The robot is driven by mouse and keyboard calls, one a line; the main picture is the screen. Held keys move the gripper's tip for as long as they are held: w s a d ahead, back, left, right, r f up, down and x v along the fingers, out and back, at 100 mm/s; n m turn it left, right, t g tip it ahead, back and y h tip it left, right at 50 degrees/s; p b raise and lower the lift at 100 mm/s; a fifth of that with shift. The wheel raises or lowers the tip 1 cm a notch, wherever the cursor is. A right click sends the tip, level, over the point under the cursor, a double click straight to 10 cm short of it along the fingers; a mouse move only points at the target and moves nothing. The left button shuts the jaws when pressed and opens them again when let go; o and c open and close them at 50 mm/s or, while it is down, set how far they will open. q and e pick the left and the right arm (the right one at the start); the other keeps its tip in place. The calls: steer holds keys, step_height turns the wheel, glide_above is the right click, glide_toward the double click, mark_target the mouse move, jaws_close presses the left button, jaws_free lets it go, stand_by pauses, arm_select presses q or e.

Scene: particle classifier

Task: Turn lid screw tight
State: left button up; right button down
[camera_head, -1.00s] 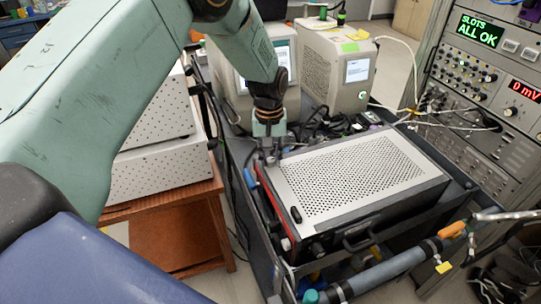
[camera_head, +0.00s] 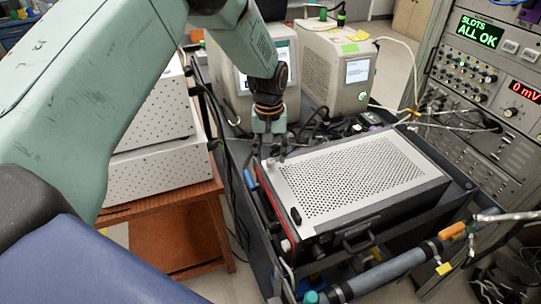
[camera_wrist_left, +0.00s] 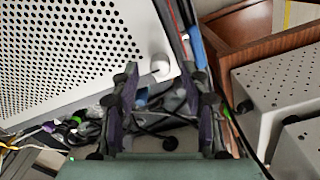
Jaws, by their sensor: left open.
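A box with a silver perforated lid (camera_head: 352,178) sits in the middle of the head view. The lid screw (camera_head: 281,158) is a small pale knob at the lid's far left corner. It also shows in the left wrist view (camera_wrist_left: 160,65), close to the lid's edge. My left gripper (camera_head: 269,150) points down at that corner. In the wrist view its two fingers (camera_wrist_left: 167,85) are spread apart with nothing between them. My right gripper is not in view.
Cables and small parts (camera_head: 325,128) lie behind the box. Two beige instruments with screens (camera_head: 338,68) stand farther back. An electronics rack (camera_head: 475,85) stands at the right. White perforated boxes (camera_head: 158,170) sit on a wooden table (camera_head: 170,240) at the left.

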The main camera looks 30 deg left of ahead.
mark_target(270, 161)
arm_select(q)
step_height(270, 161, up, 11)
steer(key=shift+a, duration=0.15)
steer(key=shift+f, duration=0.1)
